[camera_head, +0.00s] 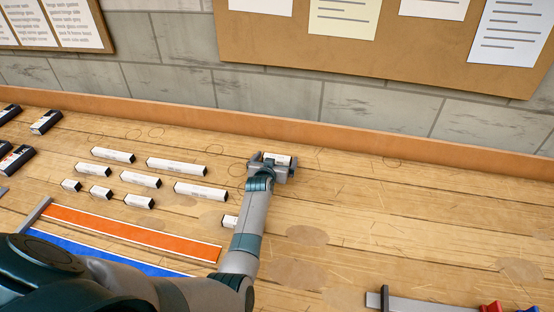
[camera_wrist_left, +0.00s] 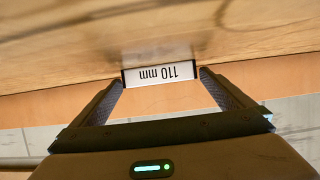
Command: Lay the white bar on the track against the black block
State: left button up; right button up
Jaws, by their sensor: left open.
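My left gripper (camera_head: 272,161) is open at the back of the bench, with a white bar (camera_head: 279,159) between its fingers. In the left wrist view the bar (camera_wrist_left: 160,74) has black ends and an upside-down "110 mm" label. The open fingertips of the left gripper (camera_wrist_left: 161,79) stand on either side of its ends; I cannot tell whether they touch. A grey track (camera_head: 430,304) is cut off at the bottom right, with a dark upright piece at its left end; I cannot tell whether that is the black block. My right gripper is not in view.
Several other white bars, such as a long one (camera_head: 177,167), lie left of my gripper. Black blocks (camera_head: 46,122) lie at the far left. An orange strip (camera_head: 130,232) and a blue strip (camera_head: 95,258) lie in front. The bench right of my arm is mostly clear.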

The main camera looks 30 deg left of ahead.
pick_arm(q)
jog(key=shift+c, duration=0.3)
jog(key=c, duration=1)
jog(key=shift+r, duration=0.1)
